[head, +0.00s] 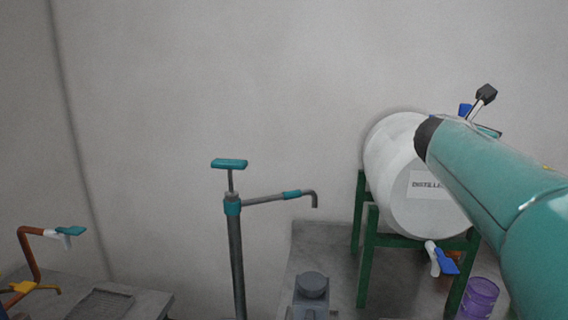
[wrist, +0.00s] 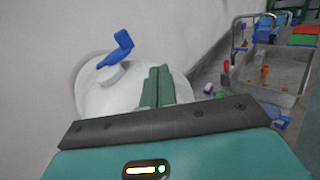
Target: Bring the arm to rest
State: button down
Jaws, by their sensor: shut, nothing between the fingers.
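My gripper (wrist: 159,72) shows in the wrist view with its two green fingers together and nothing between them. It points toward a white barrel (wrist: 95,98) with a blue valve handle (wrist: 122,45). I cannot tell the exact gap between fingers and barrel. In the head view my teal arm (head: 490,175) reaches in from the right and covers part of the barrel (head: 395,165). My gripper cannot be made out there.
The barrel lies on a green stand (head: 372,260), with a blue-handled tap (head: 445,262) low in front. A purple container (head: 480,298) stands below. A hand pump (head: 233,210) stands left of centre.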

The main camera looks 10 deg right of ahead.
jog(key=s+a+f+m+g+y, duration=0.2)
jog(key=s+a+f+m+y, duration=0.5)
jog(key=s+a+f+m, duration=0.4)
jog(key=s+a+f+m+g+y, duration=0.2)
jog(key=s+a+f+m+y, duration=0.5)
jog(key=s+a+f+m, duration=0.5)
jog(key=a+f, duration=0.7)
jog(key=f, duration=0.1)
jog(key=shift+s+a+f, duration=0.25)
jog(key=shift+s+f, duration=0.05)
jog(key=shift+s, duration=0.1)
